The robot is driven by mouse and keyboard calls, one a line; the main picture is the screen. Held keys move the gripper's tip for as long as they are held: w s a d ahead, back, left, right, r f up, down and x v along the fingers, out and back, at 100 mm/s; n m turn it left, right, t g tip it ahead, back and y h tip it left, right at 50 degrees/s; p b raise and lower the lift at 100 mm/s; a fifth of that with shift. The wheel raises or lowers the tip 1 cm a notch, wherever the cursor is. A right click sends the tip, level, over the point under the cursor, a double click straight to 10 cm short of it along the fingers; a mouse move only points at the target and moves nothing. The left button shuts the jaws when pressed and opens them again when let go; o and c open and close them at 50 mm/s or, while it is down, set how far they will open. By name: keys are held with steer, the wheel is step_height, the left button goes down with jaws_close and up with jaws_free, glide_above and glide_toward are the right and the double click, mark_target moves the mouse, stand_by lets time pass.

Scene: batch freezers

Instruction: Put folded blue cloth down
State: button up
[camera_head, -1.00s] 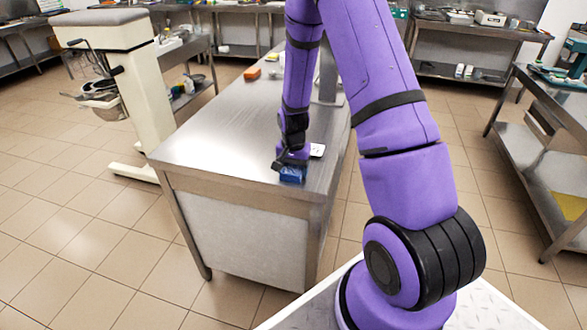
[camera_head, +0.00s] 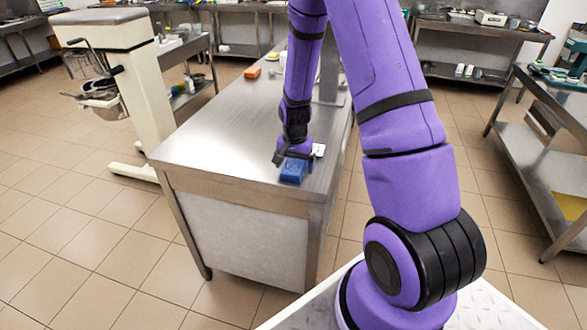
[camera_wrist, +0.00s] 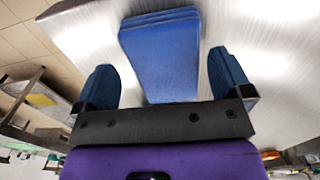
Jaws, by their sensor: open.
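The folded blue cloth (camera_head: 293,171) lies on the near end of the steel table (camera_head: 215,130). In the wrist view the cloth (camera_wrist: 162,52) lies flat on the brushed metal, its layered folds showing at one end. My gripper (camera_head: 294,157) is just above and behind the cloth. In the wrist view my gripper (camera_wrist: 172,80) is open, with one blue-padded finger on each side of the cloth and a visible gap on both sides. Part of the cloth's near end is hidden by the gripper body.
A small white item (camera_head: 319,150) lies beside my gripper on the table. An orange block (camera_head: 252,72) lies farther back. The table's left part is clear. A cream machine (camera_head: 133,90) stands to the left, and a steel shelf table (camera_head: 545,140) to the right.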

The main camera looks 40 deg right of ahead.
step_height(320, 180, up, 10)
step_height(320, 180, up, 18)
steer(key=n+t, duration=0.3)
steer(key=n, duration=0.2)
glide_above(293, 167)
steer(key=s+a, duration=0.7)
steer(key=s, duration=0.1)
steer(key=s+a+r+n+t, duration=0.1)
steer(key=s+r, duration=0.3)
steer(key=s, duration=0.5)
steer(key=s+a+r+n+t, duration=0.1)
steer(key=s+a+r+n, duration=0.3)
steer(key=s, duration=0.5)
steer(key=shift+r, duration=0.55)
steer(key=shift+o, duration=0.3)
steer(key=shift+w, duration=0.15)
